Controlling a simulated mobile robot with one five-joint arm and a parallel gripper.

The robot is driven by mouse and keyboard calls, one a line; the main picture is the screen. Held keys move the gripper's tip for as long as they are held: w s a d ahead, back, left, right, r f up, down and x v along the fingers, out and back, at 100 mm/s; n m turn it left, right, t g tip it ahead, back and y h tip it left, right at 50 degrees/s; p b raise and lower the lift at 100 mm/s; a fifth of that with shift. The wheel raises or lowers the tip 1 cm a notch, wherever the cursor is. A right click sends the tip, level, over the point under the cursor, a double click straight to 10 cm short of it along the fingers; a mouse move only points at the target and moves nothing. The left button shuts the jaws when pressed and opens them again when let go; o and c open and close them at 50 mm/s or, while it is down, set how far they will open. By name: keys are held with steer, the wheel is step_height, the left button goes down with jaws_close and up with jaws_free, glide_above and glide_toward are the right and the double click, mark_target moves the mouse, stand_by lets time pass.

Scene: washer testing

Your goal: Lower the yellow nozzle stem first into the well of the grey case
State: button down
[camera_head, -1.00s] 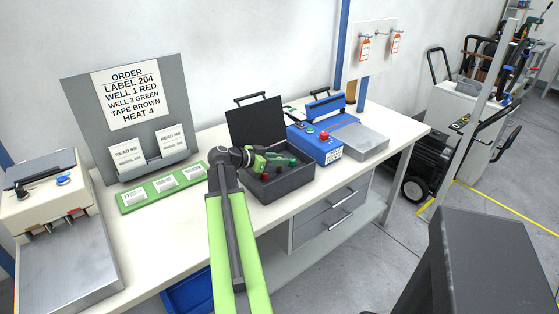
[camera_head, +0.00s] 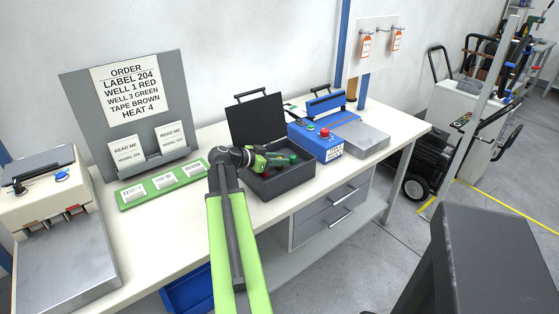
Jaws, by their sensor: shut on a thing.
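The grey case (camera_head: 284,185) stands open on the bench, its dark lid (camera_head: 257,120) raised at the back. My green and black gripper (camera_head: 274,160) reaches from the left over the case's opening. Its fingers are shut, but the yellow nozzle between them is too small and too hidden to make out. A green piece (camera_head: 293,159) shows at the right inside the case, next to my fingertips. A small red piece (camera_head: 265,174) shows below the gripper in the case. The well under the gripper is hidden by my wrist and fingers.
A blue machine (camera_head: 318,140) with a red button stands close to the right of the case. A green tray (camera_head: 165,184) with white cards lies to the left, before the grey order board (camera_head: 170,75). A cream sealer (camera_head: 48,195) stands at the far left.

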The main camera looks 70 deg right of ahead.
steer(key=shift+f+b, duration=0.75)
steer(key=shift+f, duration=0.05)
stand_by(0.6)
steer(key=c, duration=1.1)
jaws_free()
steer(key=p+v, duration=0.6)
steer(key=v, duration=1.1)
steer(key=shift+w+a+r+p, duration=0.1)
steer(key=shift+r+p, duration=0.1)
steer(key=shift+p, duration=0.15)
